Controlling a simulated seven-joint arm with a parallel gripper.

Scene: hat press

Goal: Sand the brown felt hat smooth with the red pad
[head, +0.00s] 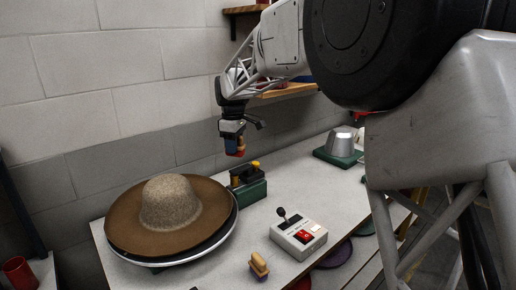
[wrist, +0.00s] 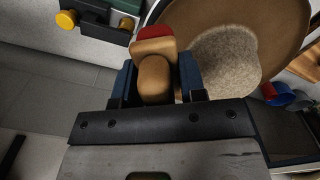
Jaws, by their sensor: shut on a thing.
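The brown felt hat (head: 170,206) lies on a round dark turntable (head: 176,259) at the left of the table. Its crown is speckled and rough-looking, its brim wide and smoother. My gripper (head: 234,146) is raised above the table, to the right of and behind the hat, apart from it. It is shut on the red pad (head: 240,148), a wooden-handled block with a red face. In the wrist view the pad's wooden handle (wrist: 154,78) sits between the fingers, and the hat (wrist: 225,65) shows behind and to the right.
A green holder (head: 251,193) with yellow knobs stands below my gripper. A control box (head: 299,237) with a lever and red switch is right of the hat. A second, purple-faced wooden pad (head: 259,265) lies at the front. A metal form (head: 340,141) stands at the back right. A wall runs behind.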

